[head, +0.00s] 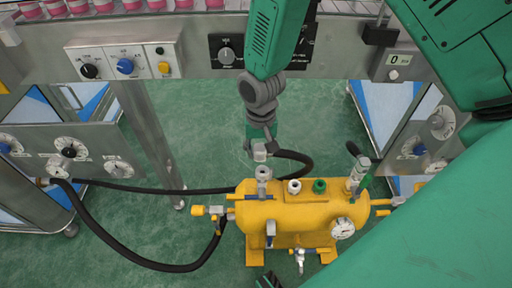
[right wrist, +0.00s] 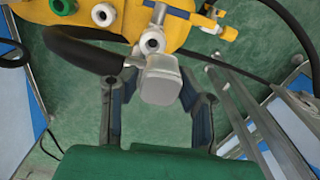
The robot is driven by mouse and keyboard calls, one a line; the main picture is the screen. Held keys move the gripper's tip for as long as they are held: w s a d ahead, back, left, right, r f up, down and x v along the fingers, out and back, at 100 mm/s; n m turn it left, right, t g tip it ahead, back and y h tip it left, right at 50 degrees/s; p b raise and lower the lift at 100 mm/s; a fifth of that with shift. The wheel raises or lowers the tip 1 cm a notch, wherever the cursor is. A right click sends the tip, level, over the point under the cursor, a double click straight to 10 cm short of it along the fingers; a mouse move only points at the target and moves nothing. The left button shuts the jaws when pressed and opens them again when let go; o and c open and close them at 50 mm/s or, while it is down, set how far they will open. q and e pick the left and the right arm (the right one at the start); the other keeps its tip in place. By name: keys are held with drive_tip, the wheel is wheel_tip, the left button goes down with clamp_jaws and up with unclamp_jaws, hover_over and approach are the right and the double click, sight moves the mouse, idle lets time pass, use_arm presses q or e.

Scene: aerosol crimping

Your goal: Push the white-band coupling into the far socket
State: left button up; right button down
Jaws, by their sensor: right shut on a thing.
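The yellow tank (head: 290,212) carries a row of fittings on top: a grey, white-topped fitting (head: 264,174) at the left, a white-ringed socket (head: 295,187) and a green-ringed socket (head: 319,186). My right gripper (head: 261,143) points down behind the left fitting. It is shut on the grey coupling (head: 260,152), which has a black hose. In the right wrist view the coupling (right wrist: 160,82) sits between the fingers, close to the white-ringed fitting (right wrist: 152,42). I cannot tell whether they touch. The coupling's band is not clearly visible.
Black hose (head: 140,188) runs from the left panel to the tank. Another upright fitting (head: 358,174) stands at the tank's right end, beside a gauge (head: 342,228). A conveyor frame (head: 180,62) crosses the back. My green arm links cover the right side.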

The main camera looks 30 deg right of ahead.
drive_tip(key=shift+d+f+m, duration=0.2)
drive_tip(key=shift+d+m, duration=0.1)
drive_tip(key=shift+d, duration=0.05)
drive_tip(key=shift+w+d+f, duration=0.1)
drive_tip(key=shift+d+f, duration=0.15)
drive_tip(key=shift+d, duration=0.05)
drive_tip(key=shift+w+d+f+b, duration=0.1)
drive_tip(key=shift+d+f+b, duration=0.3)
drive_tip(key=shift+f, duration=0.2)
drive_tip(key=shift+f+b, duration=0.25)
drive_tip(key=shift+b, duration=0.1)
drive_tip(key=f+b, duration=0.1)
drive_tip(key=a+f+b, duration=0.1)
drive_tip(key=b, duration=0.1)
drive_tip(key=shift+a+f, duration=0.15)
drive_tip(key=shift+f, duration=0.65)
drive_tip(key=shift+d+f, duration=0.25)
drive_tip(key=shift+d, duration=0.25)
use_arm(q)
drive_tip(key=f, duration=0.2)
drive_tip(key=d+f, duration=0.1)
drive_tip(key=f, duration=0.1)
drive_tip(key=shift+s, duration=0.15)
drive_tip(key=shift+a+f, duration=0.1)
drive_tip(key=shift+a, duration=0.2)
use_arm(e)
drive_tip(key=shift+a+r, duration=0.1)
drive_tip(key=shift+a, duration=0.25)
